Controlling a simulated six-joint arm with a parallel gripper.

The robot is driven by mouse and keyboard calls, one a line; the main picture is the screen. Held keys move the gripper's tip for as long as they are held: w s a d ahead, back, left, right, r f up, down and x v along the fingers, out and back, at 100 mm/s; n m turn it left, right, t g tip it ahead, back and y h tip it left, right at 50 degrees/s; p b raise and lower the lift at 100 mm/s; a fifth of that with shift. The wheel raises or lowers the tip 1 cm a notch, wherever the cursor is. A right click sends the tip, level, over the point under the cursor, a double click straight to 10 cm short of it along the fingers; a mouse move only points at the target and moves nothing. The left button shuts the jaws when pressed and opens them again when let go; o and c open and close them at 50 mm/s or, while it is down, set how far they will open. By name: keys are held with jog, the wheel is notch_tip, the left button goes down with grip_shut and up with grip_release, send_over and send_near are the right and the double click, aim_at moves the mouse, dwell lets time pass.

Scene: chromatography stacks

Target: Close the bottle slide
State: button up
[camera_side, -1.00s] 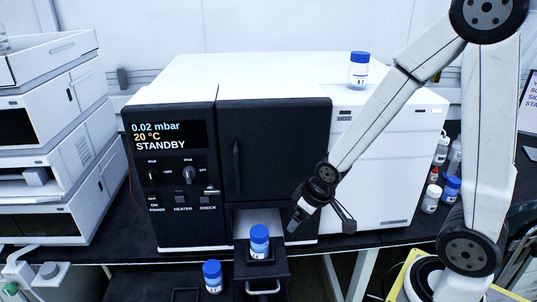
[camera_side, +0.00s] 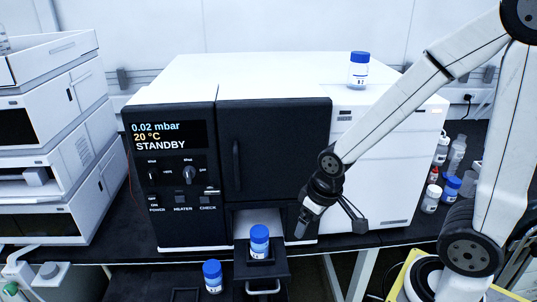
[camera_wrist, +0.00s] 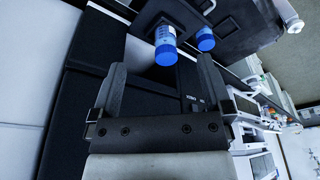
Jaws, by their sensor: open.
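The bottle slide (camera_side: 281,270) is a black tray pulled out of the opening at the bottom of the machine, with a light handle (camera_side: 263,292) on its front. A blue-capped bottle (camera_side: 260,242) stands upright on it. My gripper (camera_side: 301,233) is open and empty, to the right of the slide and bottle, in front of the machine's black front, not touching the bottle. In the wrist view, my gripper's two fingers (camera_wrist: 160,88) are spread apart, and the blue-capped bottle (camera_wrist: 165,45) shows beyond them.
A second blue-capped bottle (camera_side: 212,277) stands left of the slide. Another bottle (camera_side: 358,70) stands on top of the white machine (camera_side: 270,75). Several bottles (camera_side: 441,185) stand to the right. Stacked white units (camera_side: 50,130) stand at the left.

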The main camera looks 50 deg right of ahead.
jog(key=c, duration=0.7)
jog(key=shift+a+f+n, duration=0.2)
jog(key=shift+n, duration=0.2)
jog(key=shift+c, duration=1)
jog(key=n+h, duration=1.2)
jog(key=n, duration=2.1)
send_over(279, 288)
jog(key=s+a, duration=0.3)
notch_tip(279, 288, down, 16)
jog(key=w+a+f+n+t+y, duration=0.1)
jog(key=a+f+n+t, duration=0.3)
jog(key=n, duration=0.7)
jog(key=a+t, duration=0.2)
jog(key=t, duration=0.2)
jog(key=shift+a+f, duration=0.2)
jog(key=shift+f, duration=0.2)
jog(key=shift+w+d, duration=0.1)
